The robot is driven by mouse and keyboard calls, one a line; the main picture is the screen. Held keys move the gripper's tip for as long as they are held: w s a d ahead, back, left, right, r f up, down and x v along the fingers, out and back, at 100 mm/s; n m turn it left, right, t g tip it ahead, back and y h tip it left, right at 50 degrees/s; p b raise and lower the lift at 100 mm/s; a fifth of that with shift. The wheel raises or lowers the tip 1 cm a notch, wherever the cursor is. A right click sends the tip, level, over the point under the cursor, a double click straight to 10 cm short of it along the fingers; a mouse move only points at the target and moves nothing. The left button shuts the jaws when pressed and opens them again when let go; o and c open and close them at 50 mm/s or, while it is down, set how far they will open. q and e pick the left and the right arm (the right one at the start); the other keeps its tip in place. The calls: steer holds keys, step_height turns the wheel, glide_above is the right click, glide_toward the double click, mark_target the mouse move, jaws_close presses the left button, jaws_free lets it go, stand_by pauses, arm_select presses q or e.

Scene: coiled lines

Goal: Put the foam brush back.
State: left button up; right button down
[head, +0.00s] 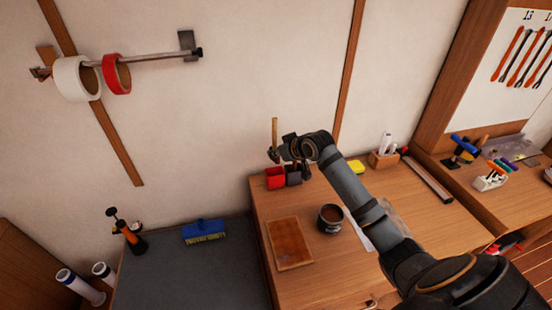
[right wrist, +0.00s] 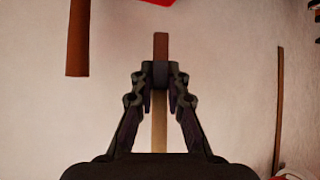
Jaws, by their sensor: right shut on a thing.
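The foam brush shows its light wooden handle (head: 275,131) standing roughly upright above my right gripper (head: 279,156) in the head view. The gripper is shut on it. In the right wrist view the brush's pale handle (right wrist: 159,125) runs between the fingers of my right gripper (right wrist: 160,75), and a brown end (right wrist: 160,46) sticks out past the fingertips. A red holder (head: 275,178) and a dark holder (head: 294,176) stand side by side on the wooden desk (head: 340,278), just below the gripper. Whether the brush touches a holder is unclear. My left gripper is out of view.
A dark mug (head: 330,218) and a brown board (head: 290,243) are on the desk nearby. Tape rolls (head: 77,79) hang on the wall.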

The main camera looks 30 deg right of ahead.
mark_target(276, 163)
steer(key=shift+w+d+f, duration=0.3)
steer(key=shift+w+f, duration=0.25)
steer(key=shift+f, duration=0.15)
step_height(276, 163, down, 3)
steer(key=shift+w+f+p, duration=0.1)
steer(key=shift+w+p, duration=0.05)
steer(key=shift+p, duration=0.65)
steer(key=shift+f, duration=0.15)
steer(key=shift+f, duration=0.1)
steer(key=shift+f+b, duration=0.3)
steer(key=shift+f, duration=0.2)
steer(key=c, duration=1.4)
jaws_free()
steer(key=shift+o, duration=0.2)
steer(key=shift+r, duration=0.1)
